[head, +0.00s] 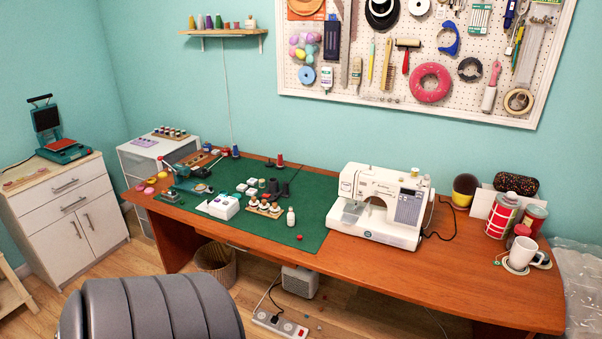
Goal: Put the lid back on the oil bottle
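A small white bottle (291,216), which looks like the oil bottle, stands upright near the front right part of the green cutting mat (318,196). A small red piece (299,238), which may be its lid, lies on the mat's front edge area, apart from the bottle and a little in front of it. Whether the bottle's top is open is too small to tell. Neither of my grippers is in view.
A white sewing machine (372,234) stands right of the bottle. Spools in a wooden holder (264,208) and a white box (222,208) stand left of it. A white mug (522,254) stands at the desk's right.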

